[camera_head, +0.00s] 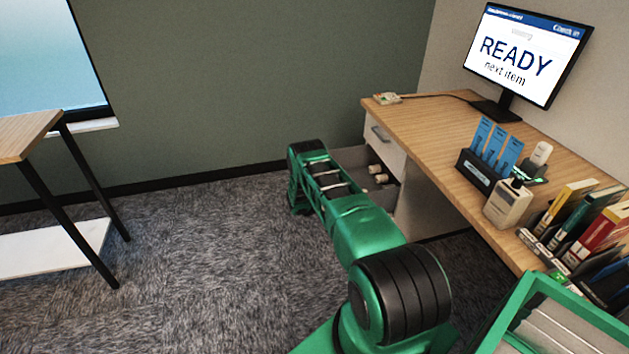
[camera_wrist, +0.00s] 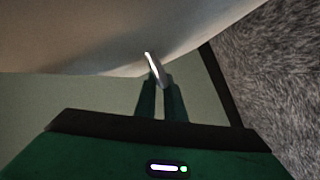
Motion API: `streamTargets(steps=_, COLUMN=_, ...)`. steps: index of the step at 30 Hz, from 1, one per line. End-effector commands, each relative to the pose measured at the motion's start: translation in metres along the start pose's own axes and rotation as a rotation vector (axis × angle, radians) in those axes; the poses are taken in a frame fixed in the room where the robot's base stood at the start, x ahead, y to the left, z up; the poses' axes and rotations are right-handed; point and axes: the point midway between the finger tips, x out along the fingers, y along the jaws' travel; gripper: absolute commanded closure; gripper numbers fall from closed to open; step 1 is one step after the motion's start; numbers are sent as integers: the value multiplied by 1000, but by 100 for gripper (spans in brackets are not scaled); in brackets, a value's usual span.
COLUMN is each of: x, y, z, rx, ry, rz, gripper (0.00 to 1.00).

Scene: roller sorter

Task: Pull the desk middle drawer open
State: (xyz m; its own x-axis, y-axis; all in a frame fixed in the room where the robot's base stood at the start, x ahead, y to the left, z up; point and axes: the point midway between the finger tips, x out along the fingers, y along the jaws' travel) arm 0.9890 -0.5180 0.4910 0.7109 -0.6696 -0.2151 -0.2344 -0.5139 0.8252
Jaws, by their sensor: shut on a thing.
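The desk's middle drawer (camera_head: 351,156) stands out from the desk below the shut top drawer (camera_head: 385,145). It is open far enough to show its inside, where small pale items (camera_head: 378,173) lie. My arm hides its front in the head view. In the wrist view, my gripper (camera_wrist: 160,82) is shut on the thin metal drawer handle (camera_wrist: 153,66), with a dark green finger on either side. The pale drawer front (camera_wrist: 90,35) fills the top of that view. The fingertips are hidden behind my arm in the head view.
A black-legged table (camera_head: 25,130) stands at the left. Carpet (camera_head: 190,250) between them is clear.

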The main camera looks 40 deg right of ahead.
Motion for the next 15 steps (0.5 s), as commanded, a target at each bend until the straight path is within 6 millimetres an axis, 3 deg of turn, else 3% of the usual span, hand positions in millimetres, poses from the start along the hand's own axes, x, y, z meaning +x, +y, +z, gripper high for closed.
streamTargets(steps=14, x=-3, y=-4, z=6, rx=-3, ry=-12, rz=-4, gripper=100)
streamTargets(steps=15, x=-3, y=-4, z=6, rx=-4, ry=-13, rz=-4, gripper=83)
